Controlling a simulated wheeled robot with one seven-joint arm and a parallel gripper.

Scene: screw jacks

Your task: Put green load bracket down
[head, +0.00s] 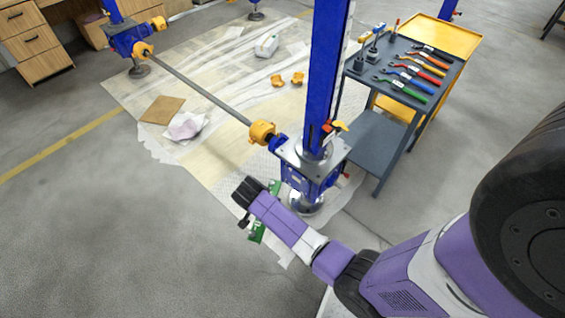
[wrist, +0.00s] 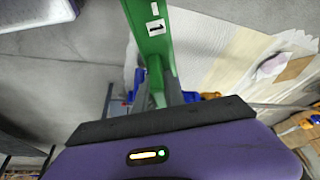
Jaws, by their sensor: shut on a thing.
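The green load bracket (head: 257,232) is partly hidden behind my arm in the head view, low beside the blue screw jack (head: 312,172). Another bit of green shows on the far side of my arm. In the wrist view the bracket (wrist: 154,48) rises from my gripper (wrist: 165,92) as a long green bar with a white label marked 1. My gripper is shut on it. The fingertips are mostly hidden in both views. I cannot tell whether the bracket touches the floor or the jack.
A grey tool cart (head: 425,62) with several coloured-handled tools stands at the right. A protective sheet (head: 205,80) covers the floor under the jacks. A shaft (head: 200,91) runs to a second jack (head: 128,40) at back left. Bare floor (head: 110,220) is clear at the left.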

